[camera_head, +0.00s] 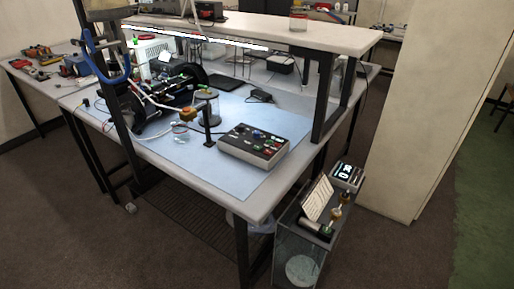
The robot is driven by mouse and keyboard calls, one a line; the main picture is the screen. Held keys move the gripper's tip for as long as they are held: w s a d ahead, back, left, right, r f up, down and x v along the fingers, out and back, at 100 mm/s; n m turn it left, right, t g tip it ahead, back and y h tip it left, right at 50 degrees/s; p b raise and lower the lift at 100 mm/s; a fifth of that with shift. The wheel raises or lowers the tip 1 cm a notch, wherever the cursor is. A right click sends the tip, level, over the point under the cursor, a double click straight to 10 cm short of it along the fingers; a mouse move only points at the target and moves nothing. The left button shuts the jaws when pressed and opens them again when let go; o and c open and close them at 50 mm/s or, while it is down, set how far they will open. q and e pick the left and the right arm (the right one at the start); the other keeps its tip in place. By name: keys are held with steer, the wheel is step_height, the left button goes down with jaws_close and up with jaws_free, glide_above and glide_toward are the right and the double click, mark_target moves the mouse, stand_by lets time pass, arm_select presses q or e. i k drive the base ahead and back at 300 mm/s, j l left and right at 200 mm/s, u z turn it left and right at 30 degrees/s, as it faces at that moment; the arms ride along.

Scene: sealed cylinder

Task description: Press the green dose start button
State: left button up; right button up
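A grey control box (240,157) with a dark top panel sits near the front right corner of the blue bench mat. Its panel carries several small coloured buttons and knobs, green, red and white among them. They are too small to read their labels, so I cannot tell which green one is the dose start button. A second small box (347,175) with a lit white display stands lower right, above a glass tank. Neither of my grippers shows in the head view.
A glass tank (298,256) with fittings on top stands right of the bench's front corner. A black apparatus (150,112), a small glass jar (180,131) and a stand occupy the mat left of the control box. A shelf (260,32) spans the back. Brown floor is clear in front.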

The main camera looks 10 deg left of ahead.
mark_target(257, 148)
steer(key=i+l+u, duration=0.35)
steer(key=l, duration=0.25)
steer(key=i+l+u, duration=0.35)
steer(key=l, duration=0.4)
steer(key=i, duration=0.1)
